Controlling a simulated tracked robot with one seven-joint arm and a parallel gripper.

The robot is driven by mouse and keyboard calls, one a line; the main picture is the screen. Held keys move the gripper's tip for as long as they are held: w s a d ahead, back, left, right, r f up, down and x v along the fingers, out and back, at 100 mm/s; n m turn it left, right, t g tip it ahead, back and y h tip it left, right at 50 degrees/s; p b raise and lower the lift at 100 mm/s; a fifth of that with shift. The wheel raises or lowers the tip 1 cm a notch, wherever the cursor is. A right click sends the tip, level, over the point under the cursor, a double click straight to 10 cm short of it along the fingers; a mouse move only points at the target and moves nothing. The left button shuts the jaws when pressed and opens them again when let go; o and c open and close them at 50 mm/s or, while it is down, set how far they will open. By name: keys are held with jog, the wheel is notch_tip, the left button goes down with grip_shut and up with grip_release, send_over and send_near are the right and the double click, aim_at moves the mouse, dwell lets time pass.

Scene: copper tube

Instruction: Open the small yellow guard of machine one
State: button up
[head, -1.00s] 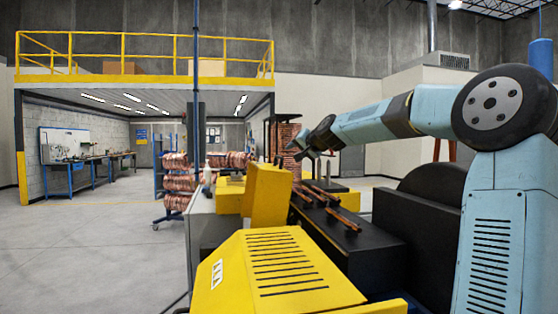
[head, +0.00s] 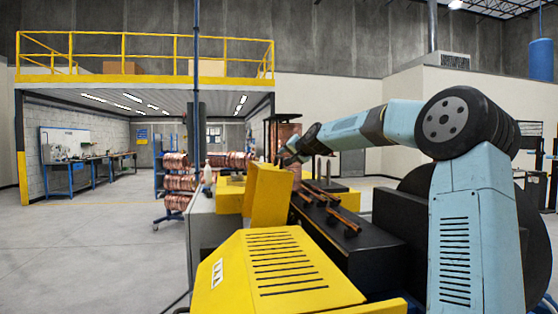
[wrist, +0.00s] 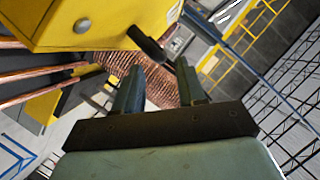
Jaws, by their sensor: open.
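The small yellow guard (head: 269,195) stands upright on the machine in the middle of the head view. In the wrist view a yellow housing (wrist: 95,22), which looks like this guard, fills the upper left. A dark handle (wrist: 147,45) sticks out from its lower edge. My gripper (head: 285,155) is at the guard's upper right in the head view. In the wrist view my gripper (wrist: 164,75) is open, with the handle's end just ahead of and between the fingertips. Nothing is held. Whether a finger touches the handle I cannot tell.
A large slotted yellow cover (head: 270,265) lies in front of the guard. Copper tubes (head: 330,205) rest on a black bed to the right. Copper coils (head: 180,185) hang on a blue rack behind. The floor on the left (head: 90,250) is clear.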

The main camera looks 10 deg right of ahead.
jog(key=shift+x, duration=3.15)
jog(key=shift+a, duration=0.1)
grip_shut()
